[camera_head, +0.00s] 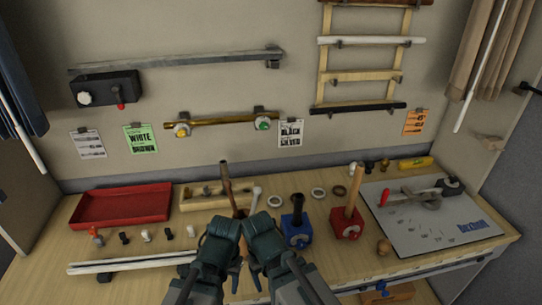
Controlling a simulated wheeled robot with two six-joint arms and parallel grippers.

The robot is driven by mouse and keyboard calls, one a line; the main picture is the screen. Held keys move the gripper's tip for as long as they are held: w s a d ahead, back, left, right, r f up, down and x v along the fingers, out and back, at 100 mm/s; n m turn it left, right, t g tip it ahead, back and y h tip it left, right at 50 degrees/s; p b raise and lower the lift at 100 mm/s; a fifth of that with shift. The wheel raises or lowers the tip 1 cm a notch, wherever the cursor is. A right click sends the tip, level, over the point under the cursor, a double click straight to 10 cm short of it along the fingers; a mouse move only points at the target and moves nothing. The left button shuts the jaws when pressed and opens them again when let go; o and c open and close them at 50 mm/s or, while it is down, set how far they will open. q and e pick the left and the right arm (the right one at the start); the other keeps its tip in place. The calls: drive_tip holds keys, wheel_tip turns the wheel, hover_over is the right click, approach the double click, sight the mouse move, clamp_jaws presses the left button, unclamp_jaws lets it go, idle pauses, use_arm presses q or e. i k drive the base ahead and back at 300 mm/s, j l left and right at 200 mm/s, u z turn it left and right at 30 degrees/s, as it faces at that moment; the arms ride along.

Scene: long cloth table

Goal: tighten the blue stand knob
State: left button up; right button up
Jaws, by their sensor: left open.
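The blue stand (296,232) is a small block on the wooden table, right of my grippers. A dark upright piece stands in its top. Its knob is too small to make out clearly. My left gripper (236,214) is open near the middle of the table, left of the blue stand and apart from it. My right gripper (250,213) is close beside it, its jaws largely hidden. A brown rod (227,182) rises just behind the grippers; I cannot tell whether the right one touches it.
A red stand (345,229) with a wooden rod is just right of the blue stand. A red tray (122,205) lies at left, a wooden box (200,205) behind my grippers. A grey mat (440,225) covers the right. Small pegs and rings lie around.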

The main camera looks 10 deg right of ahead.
sight(300, 245)
drive_tip(key=j+z, duration=0.25)
drive_tip(key=z, duration=0.15)
drive_tip(key=j+z, duration=0.5)
drive_tip(key=z, duration=0.25)
